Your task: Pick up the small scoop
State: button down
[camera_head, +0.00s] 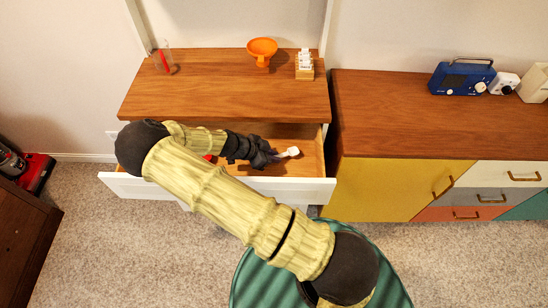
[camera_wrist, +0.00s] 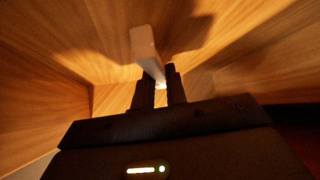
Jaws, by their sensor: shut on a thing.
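The small scoop (camera_head: 288,152) shows as a white piece at the tip of my gripper (camera_head: 268,160), inside the open drawer (camera_head: 310,163). In the wrist view the scoop (camera_wrist: 146,50) is a pale, narrow shape running down between the two dark fingers of my gripper (camera_wrist: 160,88). The fingers are shut on it. The part between the fingers is mostly hidden. I cannot tell whether the scoop touches the drawer floor.
A red thing (camera_head: 209,157) lies in the drawer, partly behind my arm. The hutch top (camera_head: 210,95) holds an orange funnel-like bowl (camera_head: 262,48), a small rack (camera_head: 304,65) and a clear container (camera_head: 163,60). A yellow cabinet (camera_head: 385,188) stands close at the right.

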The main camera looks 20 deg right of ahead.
notch_tip(320, 180, up, 17)
jog(key=b, duration=0.1)
dwell(0.7)
jog(key=a+f+p, duration=0.6)
jog(key=f, duration=0.4)
jog(key=shift+s, duration=0.25)
jog(key=shift+s+f, duration=0.1)
jog(key=shift+f+b, duration=1.25)
jog(key=shift+f, duration=0.8)
jog(key=shift+f+b, duration=0.7)
jog(key=shift+f, duration=0.6)
jog(key=shift+f+b, duration=0.5)
jog(key=shift+f, duration=0.1)
